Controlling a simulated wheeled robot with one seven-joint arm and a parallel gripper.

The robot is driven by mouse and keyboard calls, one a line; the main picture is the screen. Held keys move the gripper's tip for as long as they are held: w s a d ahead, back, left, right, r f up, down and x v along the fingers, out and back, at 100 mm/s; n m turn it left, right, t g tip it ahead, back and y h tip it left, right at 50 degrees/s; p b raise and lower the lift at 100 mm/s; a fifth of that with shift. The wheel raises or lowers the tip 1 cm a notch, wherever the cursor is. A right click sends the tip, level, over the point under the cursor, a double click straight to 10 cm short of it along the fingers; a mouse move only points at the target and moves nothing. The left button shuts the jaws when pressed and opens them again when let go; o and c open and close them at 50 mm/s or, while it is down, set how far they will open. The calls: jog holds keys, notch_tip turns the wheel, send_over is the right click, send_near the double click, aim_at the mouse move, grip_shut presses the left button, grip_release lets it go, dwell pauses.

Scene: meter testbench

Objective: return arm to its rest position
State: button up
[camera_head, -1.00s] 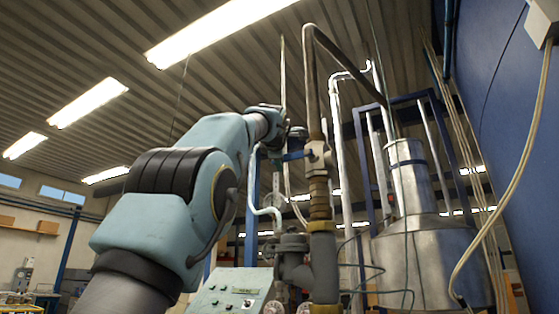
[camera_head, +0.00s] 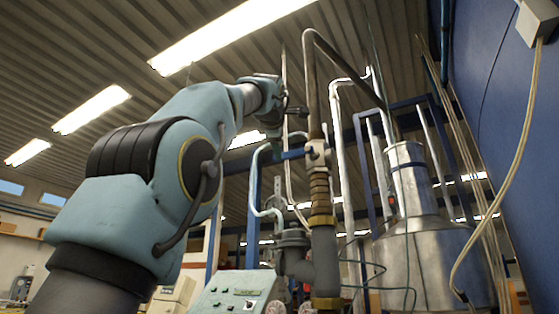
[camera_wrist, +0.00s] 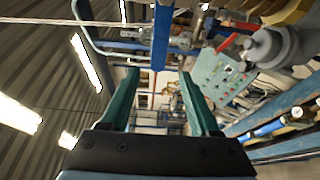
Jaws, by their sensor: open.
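My arm reaches up from the lower left of the head view, bent at its elbow, with its wrist near the upright pipes. My gripper (camera_wrist: 158,74) shows in the wrist view as two teal fingers spread apart with nothing between them. In the head view the gripper is small and dark beyond the wrist, and its fingers cannot be made out. A control panel (camera_head: 228,292) with green buttons stands below my arm; it also shows in the wrist view (camera_wrist: 218,78), to the right of the fingers.
A pipe with a valve body (camera_head: 320,250) rises close to the right of my wrist. A steel tank (camera_head: 425,262) and blue frame posts (camera_head: 253,200) stand around it. A blue wall (camera_head: 510,130) closes the right side. The space at the upper left is open beneath the ceiling lights (camera_head: 90,110).

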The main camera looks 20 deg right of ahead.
jog(key=shift+v, duration=1.05)
jog(key=w+a+f+m+g+y, duration=0.2)
jog(key=w+f, duration=0.4)
jog(key=f, duration=0.6)
jog(key=w+a+f+m+g+y, duration=0.1)
jog(key=w+f+m+g, duration=0.15)
jog(key=w+f, duration=0.6)
jog(key=s+a+f+m+g+y, duration=0.15)
jog(key=a+f, duration=0.25)
jog(key=f, duration=0.9)
jog(key=a+f+m+g+y, duration=0.1)
jog(key=a+f+m+g, duration=0.2)
jog(key=f, duration=0.9)
jog(key=s+a+f+m+g, duration=0.2)
jog(key=s+a+f, duration=0.3)
jog(key=s+f, duration=0.3)
jog(key=s+a+f+m+g+y, duration=0.1)
jog(key=s+a+f, duration=0.5)
jog(key=f, duration=0.8)
jog(key=s+a+f+m+g, duration=0.2)
jog(key=s+a+f, duration=0.4)
jog(key=s+f, duration=0.5)
jog(key=shift+s+a+m+g+y, duration=0.15)
jog(key=shift+s+m+g+y, duration=0.15)
jog(key=shift+g+y, duration=0.1)
